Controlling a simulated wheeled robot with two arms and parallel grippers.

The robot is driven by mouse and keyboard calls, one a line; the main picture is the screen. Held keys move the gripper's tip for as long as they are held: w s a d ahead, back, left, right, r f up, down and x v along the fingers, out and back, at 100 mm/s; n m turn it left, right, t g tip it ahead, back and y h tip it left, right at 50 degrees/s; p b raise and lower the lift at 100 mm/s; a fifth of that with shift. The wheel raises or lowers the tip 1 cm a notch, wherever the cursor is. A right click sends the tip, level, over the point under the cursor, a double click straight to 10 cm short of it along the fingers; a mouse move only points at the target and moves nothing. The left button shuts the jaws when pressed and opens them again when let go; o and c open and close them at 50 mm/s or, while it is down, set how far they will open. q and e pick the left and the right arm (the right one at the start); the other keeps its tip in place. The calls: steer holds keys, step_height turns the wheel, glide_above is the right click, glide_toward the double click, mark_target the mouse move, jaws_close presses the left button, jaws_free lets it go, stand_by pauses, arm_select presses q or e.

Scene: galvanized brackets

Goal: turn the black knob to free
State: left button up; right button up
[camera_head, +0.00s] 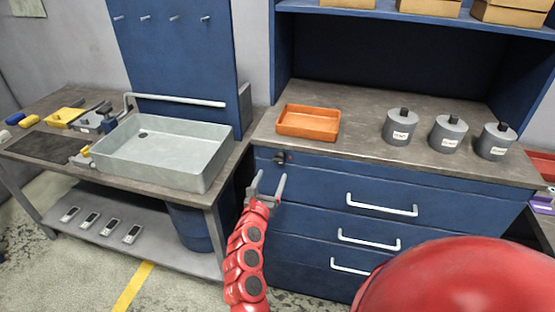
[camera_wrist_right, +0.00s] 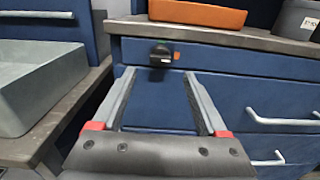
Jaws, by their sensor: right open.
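The black knob (camera_head: 280,157) is small and sits at the upper left of the blue drawer cabinet's front, just under the worktop. In the right wrist view the knob (camera_wrist_right: 160,54) shows with an orange mark (camera_wrist_right: 177,55) at its right. My right gripper (camera_head: 267,186) is open and empty, in front of the cabinet, below the knob in the head view. In the right wrist view its two fingers (camera_wrist_right: 159,73) point toward the knob, which appears just beyond and between the tips, apart from them. My left gripper is not in view.
An orange tray (camera_head: 309,134) and grey canisters (camera_head: 399,138) stand on the worktop above. White drawer handles (camera_head: 382,210) stick out at the right of the knob. A grey sink (camera_head: 206,184) on a bench is at the left.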

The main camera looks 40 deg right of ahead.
mark_target(279, 159)
steer(key=p+x, duration=0.1)
steer(key=x, duration=0.7)
steer(key=shift+f, duration=0.1)
jaws_close()
